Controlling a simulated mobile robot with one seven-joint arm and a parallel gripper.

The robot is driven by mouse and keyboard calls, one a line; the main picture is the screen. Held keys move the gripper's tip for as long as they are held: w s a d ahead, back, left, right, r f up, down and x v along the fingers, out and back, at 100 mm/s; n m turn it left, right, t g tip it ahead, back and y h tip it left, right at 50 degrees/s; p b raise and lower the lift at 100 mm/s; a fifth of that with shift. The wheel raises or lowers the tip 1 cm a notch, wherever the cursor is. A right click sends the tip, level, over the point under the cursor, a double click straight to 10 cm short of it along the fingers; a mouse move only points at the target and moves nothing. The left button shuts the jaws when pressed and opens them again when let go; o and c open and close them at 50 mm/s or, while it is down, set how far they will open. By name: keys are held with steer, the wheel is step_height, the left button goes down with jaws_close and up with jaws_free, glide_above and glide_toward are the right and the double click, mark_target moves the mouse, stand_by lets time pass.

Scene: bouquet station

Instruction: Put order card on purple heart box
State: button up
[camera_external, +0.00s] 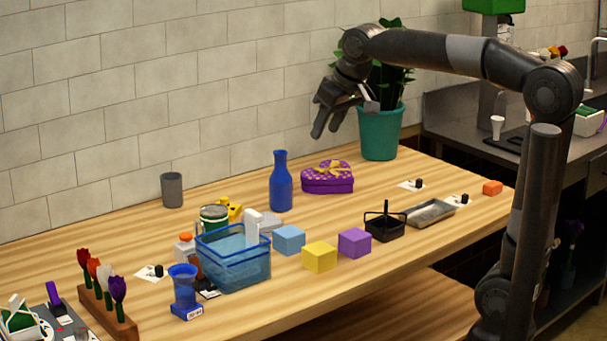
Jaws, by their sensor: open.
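The purple heart box (327,182) has dotted sides and a gold bow. It sits on the wooden table near the wall, between the blue bottle and the teal pot. My gripper (340,120) is open, high above the table over the heart box, and no object shows in it. I cannot tell which is the order card.
A blue bottle (281,188) and a potted plant in a teal pot (380,135) flank the box. A blue basket (235,265), a yellow block (320,257), a purple block (354,243) and a black caddy (384,228) stand in front.

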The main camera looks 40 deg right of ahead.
steer(key=w+a+f+n, duration=0.1)
steer(key=w+a+f, duration=0.1)
steer(key=w+a, duration=1.1)
steer(key=n+g, duration=0.1)
steer(key=n, duration=0.1)
glide_above(158, 266)
steer(key=s+d, duration=0.1)
steer(key=s, duration=0.2)
steer(key=shift+y, duration=0.3)
steer(key=f, duration=2.4)
steer(key=shift+w+d+f, duration=0.1)
steer(key=shift+w+f, duration=0.1)
steer(key=shift+f, duration=0.1)
steer(key=shift+m, duration=0.3)
steer(key=x, duration=0.5)
steer(key=shift+w+a+f, duration=0.2)
steer(key=shift+a+f, duration=0.05)
steer(key=shift+f, duration=0.1)
jaws_close()
